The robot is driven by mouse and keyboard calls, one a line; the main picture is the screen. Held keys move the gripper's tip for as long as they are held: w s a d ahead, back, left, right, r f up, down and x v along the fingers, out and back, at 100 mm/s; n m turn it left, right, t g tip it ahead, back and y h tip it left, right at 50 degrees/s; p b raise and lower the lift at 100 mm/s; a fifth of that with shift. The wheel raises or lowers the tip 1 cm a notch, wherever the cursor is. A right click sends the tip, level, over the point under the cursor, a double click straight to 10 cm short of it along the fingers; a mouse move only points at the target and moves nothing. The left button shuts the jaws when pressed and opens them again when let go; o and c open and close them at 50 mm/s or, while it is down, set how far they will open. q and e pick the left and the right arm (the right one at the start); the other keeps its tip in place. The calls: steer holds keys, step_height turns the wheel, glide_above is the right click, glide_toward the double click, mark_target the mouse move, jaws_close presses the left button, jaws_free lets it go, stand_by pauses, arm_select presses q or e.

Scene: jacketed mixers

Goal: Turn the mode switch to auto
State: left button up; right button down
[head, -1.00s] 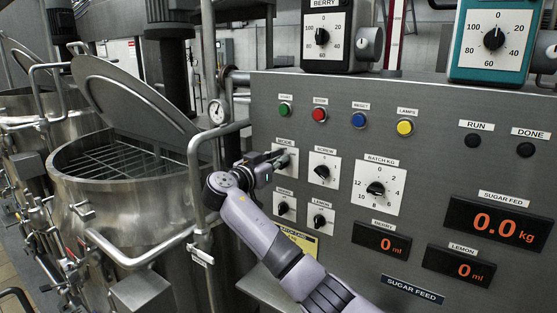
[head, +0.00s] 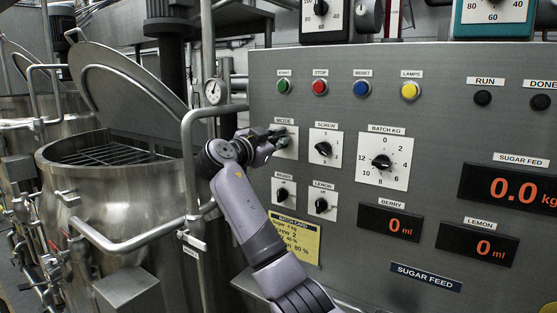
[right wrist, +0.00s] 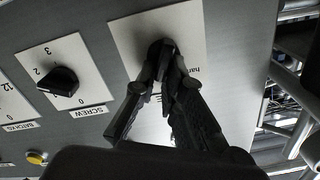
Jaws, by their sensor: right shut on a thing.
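The mode switch has a white plate (head: 291,151) under the label MODE (head: 284,121) on the grey panel, in the head view. In the right wrist view its dark knob (right wrist: 161,46) sits between the fingertips of my right gripper (right wrist: 165,58), which is shut on it. The plate (right wrist: 193,25) shows behind, with part of the word "hand" readable. The fingers hide much of the knob and the rest of the lettering, so I cannot tell where the pointer stands. My left gripper is not in view.
The screw knob (head: 323,149) and batch knob (head: 382,162) are right of the mode switch. Berry (head: 282,194) and lemon (head: 321,205) knobs are below. Coloured buttons line the top. A steel mixer (head: 120,200) with a raised lid and pipe rails stands left.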

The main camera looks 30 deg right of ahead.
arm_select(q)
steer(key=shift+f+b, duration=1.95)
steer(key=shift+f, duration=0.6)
arm_select(e)
steer(key=shift+s+f+m, duration=0.1)
steer(key=shift+f+m, duration=0.05)
steer(key=shift+m, duration=0.8)
steer(key=shift+s+f+m, duration=0.1)
steer(key=shift+f+m, duration=0.05)
steer(key=shift+m, duration=0.8)
steer(key=c, duration=1.7)
jaws_free()
steer(key=shift+r, duration=0.1)
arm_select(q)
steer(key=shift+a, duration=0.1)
arm_select(e)
steer(key=v, duration=1.2)
steer(key=shift+d, duration=0.1)
